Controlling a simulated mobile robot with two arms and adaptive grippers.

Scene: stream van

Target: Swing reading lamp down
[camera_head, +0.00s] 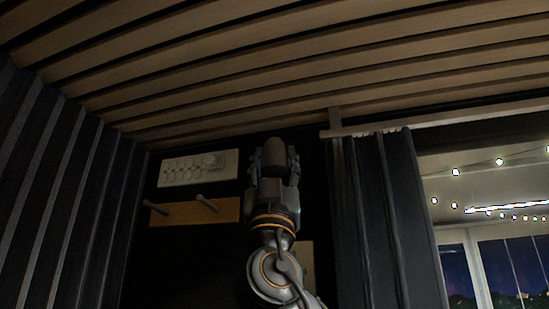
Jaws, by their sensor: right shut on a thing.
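My right gripper (275,158) reaches up in the middle of the view, in front of the dark back wall. Its fingers are shut on a dark grey, rounded thing, which appears to be the head of the reading lamp (275,152). The lamp head points up between the fingers, below the slatted ceiling. The lamp's mount and any arm of it are hidden behind my gripper and wrist. My left gripper is not in view.
A pale switch panel (198,168) and a wooden peg rail (190,212) with two pegs are on the wall to the left. A beige plate (306,262) is partly behind my arm. A dark curtain (375,220) hangs close on the right, beside a window (510,268).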

